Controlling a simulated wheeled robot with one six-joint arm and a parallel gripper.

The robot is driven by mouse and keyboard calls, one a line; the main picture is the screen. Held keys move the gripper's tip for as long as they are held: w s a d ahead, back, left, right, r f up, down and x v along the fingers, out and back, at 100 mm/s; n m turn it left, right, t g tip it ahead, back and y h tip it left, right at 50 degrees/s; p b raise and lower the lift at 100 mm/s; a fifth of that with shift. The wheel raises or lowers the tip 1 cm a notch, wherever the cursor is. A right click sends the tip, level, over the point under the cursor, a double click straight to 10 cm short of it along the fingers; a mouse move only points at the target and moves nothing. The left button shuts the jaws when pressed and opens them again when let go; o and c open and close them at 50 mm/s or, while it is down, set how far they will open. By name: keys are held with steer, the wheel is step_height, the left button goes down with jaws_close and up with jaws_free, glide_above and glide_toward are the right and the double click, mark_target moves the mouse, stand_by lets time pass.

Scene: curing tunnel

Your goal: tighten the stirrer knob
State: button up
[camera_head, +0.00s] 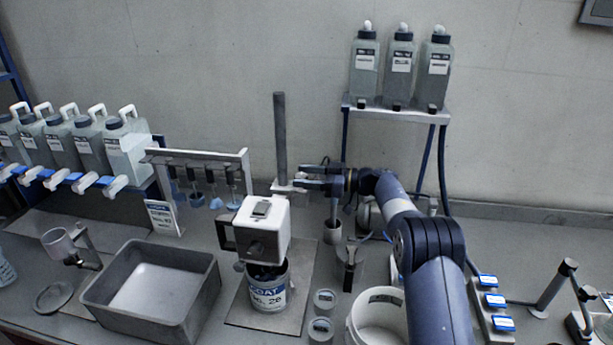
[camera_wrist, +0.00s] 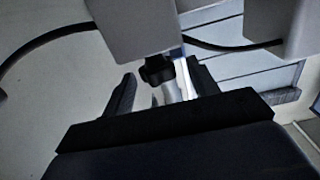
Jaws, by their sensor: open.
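The stirrer has a white motor head (camera_head: 262,230) on a grey upright post (camera_head: 280,140). The head hangs over a can with a blue-and-white label (camera_head: 268,296). My gripper (camera_head: 300,175) is beside the post, to its right, level with a small pale clamp (camera_head: 287,187). In the wrist view a black lobed knob (camera_wrist: 157,70) sticks out from a light grey block (camera_wrist: 132,25). The knob lies between the two open fingers of my gripper (camera_wrist: 162,76) in that view. The fingers show no clear contact with it. In the head view the knob is not clearly visible.
A grey basin (camera_head: 97,296) stands left of the stirrer's base plate (camera_head: 301,279). A white bucket (camera_head: 355,330) stands under my arm. A rack (camera_head: 196,158) with hanging paddles is behind left. A raised shelf (camera_head: 397,110) with bottles is behind right.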

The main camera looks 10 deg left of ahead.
steer(key=shift+c, duration=0.6)
steer(key=c, duration=0.9)
steer(key=shift+o, duration=0.2)
